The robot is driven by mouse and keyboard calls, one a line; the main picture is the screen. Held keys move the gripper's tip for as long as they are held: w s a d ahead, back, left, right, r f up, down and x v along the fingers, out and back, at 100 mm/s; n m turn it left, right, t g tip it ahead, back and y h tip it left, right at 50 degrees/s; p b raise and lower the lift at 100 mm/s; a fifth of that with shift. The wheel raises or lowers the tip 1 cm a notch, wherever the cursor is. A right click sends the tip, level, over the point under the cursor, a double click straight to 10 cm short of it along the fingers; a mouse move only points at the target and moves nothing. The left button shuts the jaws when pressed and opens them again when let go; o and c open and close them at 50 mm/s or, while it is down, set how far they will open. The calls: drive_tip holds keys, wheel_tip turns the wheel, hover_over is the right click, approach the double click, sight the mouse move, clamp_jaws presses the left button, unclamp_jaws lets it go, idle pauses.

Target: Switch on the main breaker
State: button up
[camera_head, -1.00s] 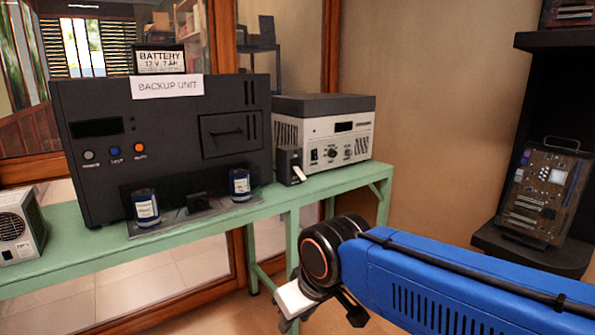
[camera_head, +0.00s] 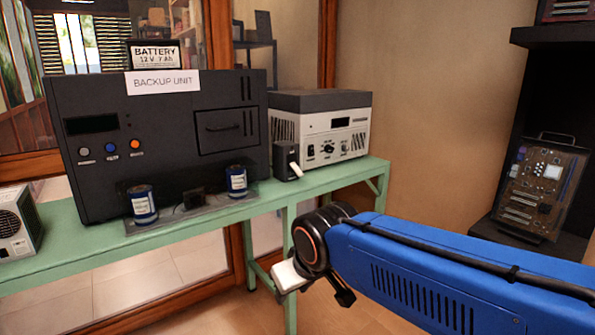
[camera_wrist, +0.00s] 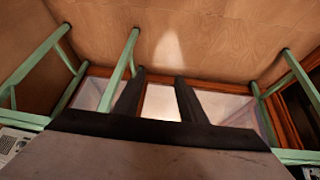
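A small black box with a white lever (camera_head: 295,168) stands on the green bench, between the backup unit and the grey-white device; it looks like the breaker. The lever slants down toward the front right. The black backup unit (camera_head: 100,165) with its paper label stands to the left. My gripper (camera_head: 318,285) is low in front of the bench, below and apart from the lever. In the wrist view, the two dark fingers of my gripper (camera_wrist: 158,92) stand apart with nothing between them. That view shows floor and bench legs, not the lever.
The green bench (camera_head: 70,262) runs along the glass wall. Two blue cans (camera_head: 141,204) stand on a plate before the backup unit. The grey-white device (camera_head: 340,125) is behind the breaker. A black shelf (camera_head: 500,90) with boards is at right. The floor before the bench is clear.

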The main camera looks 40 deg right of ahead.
drive_tip(key=w+d+r+m+t+h, duration=0.2)
drive_tip(key=w+d+r+t+h, duration=0.15)
drive_tip(key=w+d, duration=0.6)
drive_tip(key=n+t+y, duration=0.3)
drive_tip(key=t+y, duration=0.2)
drive_tip(key=t, duration=0.4)
approach(299, 172)
drive_tip(key=shift+g+h, duration=0.25)
drive_tip(key=w, duration=1)
drive_tip(key=shift+w+r, duration=0.15)
drive_tip(key=shift+r, duration=0.05)
clamp_jaws()
